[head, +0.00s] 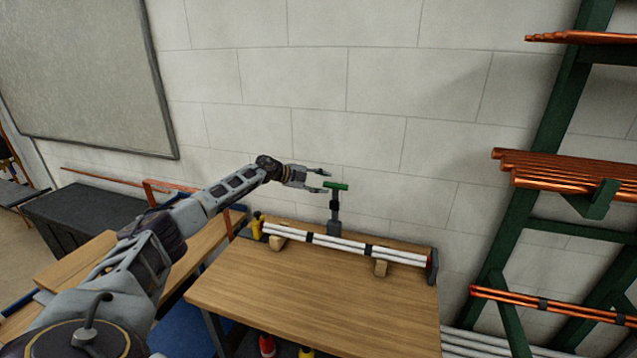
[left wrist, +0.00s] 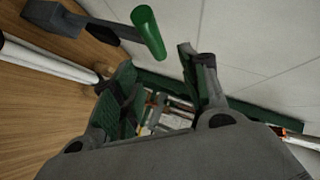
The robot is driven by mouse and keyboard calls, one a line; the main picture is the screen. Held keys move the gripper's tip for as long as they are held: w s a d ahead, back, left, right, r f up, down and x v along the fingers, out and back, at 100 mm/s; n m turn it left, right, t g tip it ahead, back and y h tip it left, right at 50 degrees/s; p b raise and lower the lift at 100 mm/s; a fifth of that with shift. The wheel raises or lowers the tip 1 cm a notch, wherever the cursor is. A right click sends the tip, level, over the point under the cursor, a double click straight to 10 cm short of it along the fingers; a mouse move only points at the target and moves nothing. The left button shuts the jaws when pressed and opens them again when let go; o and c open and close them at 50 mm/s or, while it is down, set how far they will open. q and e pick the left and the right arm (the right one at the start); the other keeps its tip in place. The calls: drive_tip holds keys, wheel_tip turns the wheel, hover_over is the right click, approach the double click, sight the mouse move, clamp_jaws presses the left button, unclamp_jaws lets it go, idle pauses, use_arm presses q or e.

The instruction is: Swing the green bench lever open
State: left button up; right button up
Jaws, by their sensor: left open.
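The green bench lever (head: 336,186) is a short green crossbar handle on an upright dark grey stem at the back of the wooden bench. In the left wrist view its green handle (left wrist: 149,32) shows just beyond my fingers, with the grey stem running to the upper left. My left gripper (head: 325,181) is open and empty, just left of the handle, with its fingers pointing at it. In the left wrist view the open fingers (left wrist: 160,85) have green pads, and the handle is not clearly between them. My right gripper is not in view.
White pipes (head: 345,246) with black bands lie on wooden blocks on the bench top (head: 300,290), in front of the lever. A green rack (head: 520,220) with copper pipes (head: 570,170) stands at the right. A block wall is close behind the lever. The front bench top is clear.

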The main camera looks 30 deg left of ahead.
use_arm(q)
drive_tip(key=shift+s+a+r, duration=0.2)
drive_tip(key=shift+s+r, duration=0.1)
drive_tip(key=shift+s, duration=0.15)
idle(0.5)
